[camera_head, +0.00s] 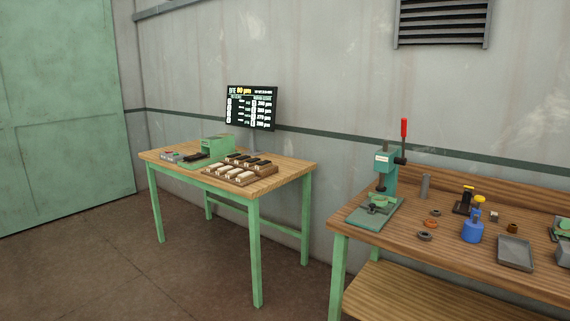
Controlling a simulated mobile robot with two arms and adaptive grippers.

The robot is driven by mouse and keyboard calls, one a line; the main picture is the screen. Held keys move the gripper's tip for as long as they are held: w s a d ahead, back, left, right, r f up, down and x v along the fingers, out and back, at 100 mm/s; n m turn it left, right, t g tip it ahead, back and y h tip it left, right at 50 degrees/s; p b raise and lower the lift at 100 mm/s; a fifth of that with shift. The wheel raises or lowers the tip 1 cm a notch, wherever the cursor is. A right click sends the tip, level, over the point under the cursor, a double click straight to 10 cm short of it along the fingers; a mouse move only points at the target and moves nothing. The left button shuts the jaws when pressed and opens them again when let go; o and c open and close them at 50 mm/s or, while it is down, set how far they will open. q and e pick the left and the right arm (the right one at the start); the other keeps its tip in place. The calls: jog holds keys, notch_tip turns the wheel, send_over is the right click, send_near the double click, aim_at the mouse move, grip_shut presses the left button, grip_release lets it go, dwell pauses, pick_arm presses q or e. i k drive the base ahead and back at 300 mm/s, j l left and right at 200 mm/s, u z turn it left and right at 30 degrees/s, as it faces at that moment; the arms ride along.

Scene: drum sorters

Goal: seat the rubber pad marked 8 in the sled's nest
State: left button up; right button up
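Neither of my grippers is in view. A wooden tray (262,176) on the left table holds a row of dark pieces (248,160) and a row of pale pieces (228,173). Any marks on them are too small to read, so I cannot tell which piece, if any, is the pad marked 8. A green machine (217,146) stands behind the tray's left side, with a flat green base (192,164) in front of it. A sled and its nest cannot be made out for certain at this distance.
A dark screen (251,108) with lists stands behind the left table (290,174). The right bench (400,235) holds a green press (385,178) with a red-topped lever, a blue bottle (473,231), a grey tray (515,253) and small rings. Open floor (130,270) lies in front.

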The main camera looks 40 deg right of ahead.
aim_at(229, 158)
jog(key=i+l+z, duration=0.2)
jog(key=i+z, duration=0.7)
jog(key=i, duration=0.45)
jog(key=i+j, duration=0.15)
jog(key=i, duration=0.3)
